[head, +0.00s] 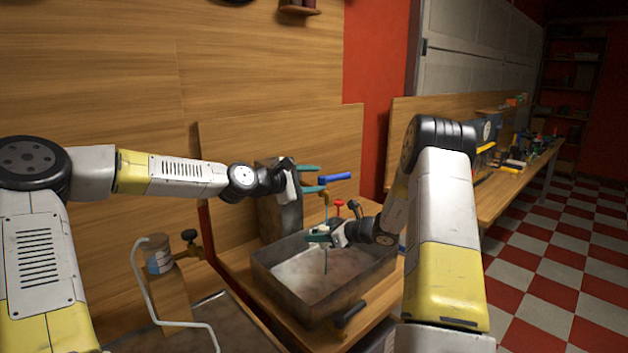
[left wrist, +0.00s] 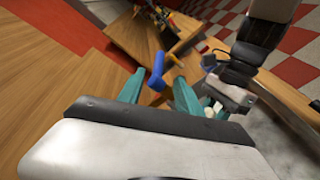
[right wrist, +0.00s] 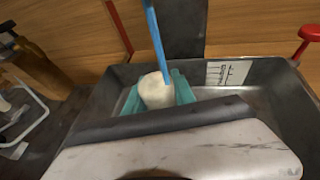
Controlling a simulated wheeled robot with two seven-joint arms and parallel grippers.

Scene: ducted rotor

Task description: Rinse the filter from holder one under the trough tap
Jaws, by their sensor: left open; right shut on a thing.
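The steel trough (head: 290,293) stands below the tap. The tap's blue lever (head: 336,177) sits above a brass spout (head: 326,199). My left gripper (head: 318,179) is open beside the lever; in the left wrist view the lever (left wrist: 157,70) shows just beyond the open fingers. A thin blue stream of water (right wrist: 154,38) falls onto the pale filter (right wrist: 156,92). My right gripper (head: 318,236) is shut on this filter above the trough floor, its teal fingers on either side. The stream continues below the gripper in the head view. The filter's underside is hidden.
A red knob (head: 338,204) stands by the trough's back edge. A black handle (head: 350,314) is at its front. A white marked card (right wrist: 229,73) is on the trough's inner wall. A bottle with a pale hose (head: 159,258) stands left. A cluttered bench (head: 510,187) is at right.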

